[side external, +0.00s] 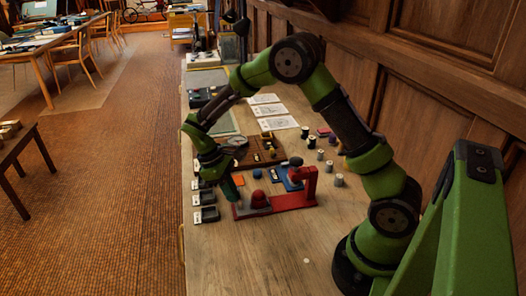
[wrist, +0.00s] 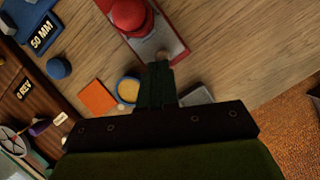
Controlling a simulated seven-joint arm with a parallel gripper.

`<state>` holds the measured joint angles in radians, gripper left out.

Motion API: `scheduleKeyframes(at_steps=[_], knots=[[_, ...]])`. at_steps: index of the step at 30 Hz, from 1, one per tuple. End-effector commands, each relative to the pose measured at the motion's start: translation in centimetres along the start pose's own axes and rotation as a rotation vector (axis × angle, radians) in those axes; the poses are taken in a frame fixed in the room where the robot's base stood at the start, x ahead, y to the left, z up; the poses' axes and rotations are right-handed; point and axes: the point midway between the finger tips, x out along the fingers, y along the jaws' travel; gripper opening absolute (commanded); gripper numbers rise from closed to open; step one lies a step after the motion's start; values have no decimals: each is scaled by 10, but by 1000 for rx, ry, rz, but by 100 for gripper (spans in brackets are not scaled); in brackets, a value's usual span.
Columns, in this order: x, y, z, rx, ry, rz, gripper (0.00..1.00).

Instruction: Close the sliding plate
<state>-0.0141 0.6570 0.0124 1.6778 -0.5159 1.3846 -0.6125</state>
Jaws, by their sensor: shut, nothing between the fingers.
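A long red base (side external: 290,202) lies on the wooden table, with a red upright at its right end and a rounded red knob (side external: 259,199) near its left end. In the wrist view the red knob (wrist: 129,14) and part of the base (wrist: 172,42) show at the top, with a small pale round piece at the base's near end. I cannot tell for sure which part is the sliding plate. My gripper (side external: 234,197) is shut and empty, pointing down at the left end of the base. Its fingertips (wrist: 157,70) hide what lies beneath; contact cannot be told.
Behind the base are a brown board (side external: 250,160) with small parts and a blue piece (side external: 288,180). Several dark blocks (side external: 205,199) line the table's left edge. Spools (side external: 338,180) stand at the right. The front table is mostly clear.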

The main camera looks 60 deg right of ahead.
Motion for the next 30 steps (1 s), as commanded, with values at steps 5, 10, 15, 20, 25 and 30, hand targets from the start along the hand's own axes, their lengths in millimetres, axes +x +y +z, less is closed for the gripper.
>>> scheduleKeyframes(at_steps=[5, 10, 15, 20, 25, 30], knots=[[18, 23, 43, 5, -8, -3, 0], [30, 39, 72, 2, -8, -3, 0], [35, 44, 82, 0, -8, -3, 0], [36, 43, 82, -2, -9, -3, 0], [36, 43, 81, -2, -9, -4, 0], [31, 43, 68, -4, -7, -2, 0]])
